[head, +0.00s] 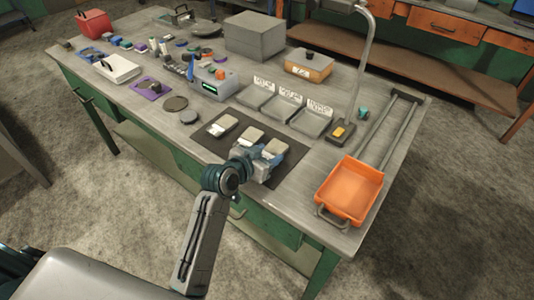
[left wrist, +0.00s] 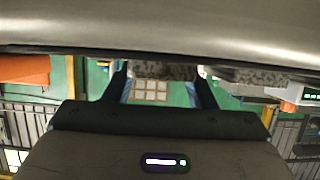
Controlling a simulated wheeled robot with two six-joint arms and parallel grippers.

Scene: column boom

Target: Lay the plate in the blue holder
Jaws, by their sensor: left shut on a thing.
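My left gripper (head: 262,167) is low over the front of a dark mat on the workbench, shut at a small beige-topped block that I take for the plate (head: 275,147). Its fingers partly cover the block, so I cannot tell whether it touches the mat. Two similar beige-topped blocks stand behind it to the left, one in the middle (head: 251,135) and one farther left (head: 222,126). Bluish parts show around my fingers; I cannot tell a blue holder apart from them. In the left wrist view the fingers (left wrist: 165,88) show, with the thing between them unclear. My right gripper is not in view.
An orange tray (head: 349,189) stands at the right end of the workbench. Labelled grey trays (head: 284,106) and a curved lamp post (head: 362,60) stand behind the mat. A grey device (head: 213,80) and many small items crowd the left and back.

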